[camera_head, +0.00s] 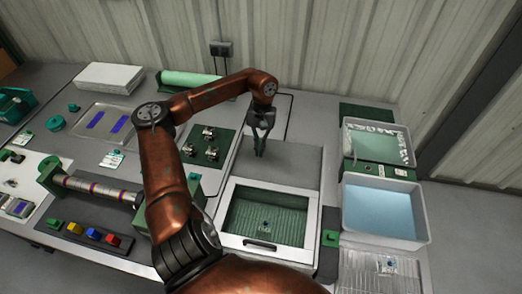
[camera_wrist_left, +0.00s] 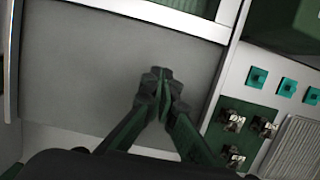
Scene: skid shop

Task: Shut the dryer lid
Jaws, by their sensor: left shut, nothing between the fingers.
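The dryer is a white box with a grey panel (camera_head: 285,160) at its back and a framed, windowed lid (camera_head: 308,217) at its front. A dark handle (camera_head: 260,244) sits along the lid's front edge. The lid appears to lie flat, with a green ribbed floor and a small part showing inside; I cannot tell whether any gap is left. My left gripper (camera_head: 259,152) is shut and empty, pointing down over the grey panel behind the lid. In the left wrist view its fingertips (camera_wrist_left: 162,73) show against the grey panel (camera_wrist_left: 90,60). My right gripper is out of view.
A blue-filled tray (camera_head: 383,210) and a clear bin (camera_head: 380,145) stand right of the dryer. A green board with metal fixtures (camera_head: 208,143) lies to its left. Further left are a banded roller (camera_head: 95,187) and coloured blocks (camera_head: 92,233). A corrugated wall closes off the back.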

